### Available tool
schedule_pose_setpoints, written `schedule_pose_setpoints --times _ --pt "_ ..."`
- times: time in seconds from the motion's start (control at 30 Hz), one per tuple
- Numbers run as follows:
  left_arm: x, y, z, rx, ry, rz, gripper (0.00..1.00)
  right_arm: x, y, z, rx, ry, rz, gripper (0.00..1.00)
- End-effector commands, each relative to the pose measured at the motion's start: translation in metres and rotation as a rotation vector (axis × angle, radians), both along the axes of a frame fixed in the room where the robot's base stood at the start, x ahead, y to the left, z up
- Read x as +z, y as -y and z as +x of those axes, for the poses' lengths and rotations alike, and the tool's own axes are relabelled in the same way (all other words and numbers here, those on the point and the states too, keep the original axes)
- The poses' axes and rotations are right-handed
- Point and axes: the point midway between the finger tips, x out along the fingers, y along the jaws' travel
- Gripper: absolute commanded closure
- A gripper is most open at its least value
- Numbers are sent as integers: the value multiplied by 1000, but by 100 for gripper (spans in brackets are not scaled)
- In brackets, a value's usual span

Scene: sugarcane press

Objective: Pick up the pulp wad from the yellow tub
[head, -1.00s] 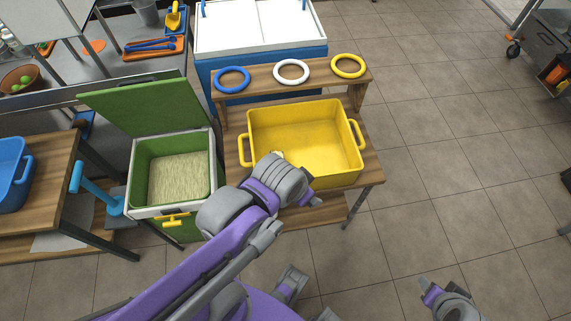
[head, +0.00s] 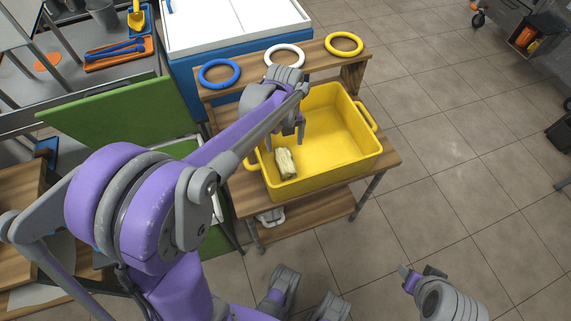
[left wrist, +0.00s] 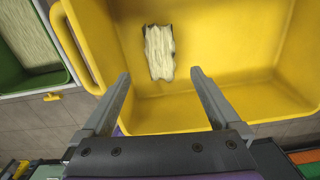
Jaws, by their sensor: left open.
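The pulp wad (head: 286,163) is a pale, cream-coloured block lying on the floor of the yellow tub (head: 345,165), near its left end. It also shows in the left wrist view (left wrist: 159,52). My left gripper (head: 285,138) is open and empty above the tub, just behind the wad in the head view. In the left wrist view the two fingers (left wrist: 161,73) are spread wide, with the wad beyond and between their tips, apart from both. My right gripper (head: 420,275) is low at the lower right, away from the tub; its jaws are unclear.
The tub stands on a wooden table (head: 388,166). A raised shelf behind it carries a blue ring (head: 219,84), a white ring (head: 266,58) and a yellow ring (head: 344,54). A green bin with its lid (head: 120,112) up stands left.

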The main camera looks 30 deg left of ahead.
Motion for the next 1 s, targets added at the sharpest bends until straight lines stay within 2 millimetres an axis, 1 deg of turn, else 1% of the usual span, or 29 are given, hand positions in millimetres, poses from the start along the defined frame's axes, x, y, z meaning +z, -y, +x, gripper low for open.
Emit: schedule_pose_setpoints --times 0.03,0.2,0.3,0.47,0.7,0.83,1.0 --pt "-9 0 0 -7 -1 0 3 -3 0 0 0 -1 0 50" --pt "-37 0 0 -8 -1 0 3 -8 0 0 0 -3 0 50" --pt "-47 0 0 -7 -1 -1 3 -10 0 0 0 -3 0 50" --pt "-58 1 0 -7 -1 -1 3 -12 0 0 0 -4 0 50" --pt "-94 2 0 -6 -1 -1 3 -21 0 -1 0 -7 0 50" --pt "-102 3 0 -6 -1 -1 3 -23 0 -1 0 -7 0 50" --pt "-103 2 0 -5 0 0 3 -22 0 -1 0 -7 0 50"
